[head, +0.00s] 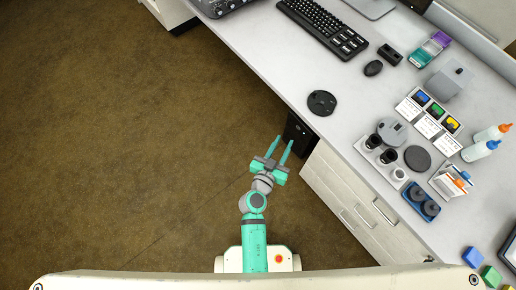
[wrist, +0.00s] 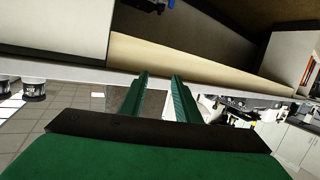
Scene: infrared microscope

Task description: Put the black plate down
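A round black plate (head: 322,103) with some raised detail lies flat on the white desk (head: 290,75), near its front edge. A second, plain dark disc (head: 417,158) lies further right among the small equipment; I cannot tell for certain which of the two the task names. My gripper (head: 280,147) is off the desk, over the floor side, to the lower left of the black plate and apart from it. Its two green fingers are spread with nothing between them. The wrist view also shows the empty fingers (wrist: 160,90); neither disc can be made out there.
A keyboard (head: 323,25) and mouse (head: 373,68) are at the back. Bottles (head: 481,150), a block with black-topped cylinders (head: 378,150) and a blue holder (head: 419,201) crowd the right. White drawers (head: 345,200) stand below the desk edge. The desk around the black plate is clear.

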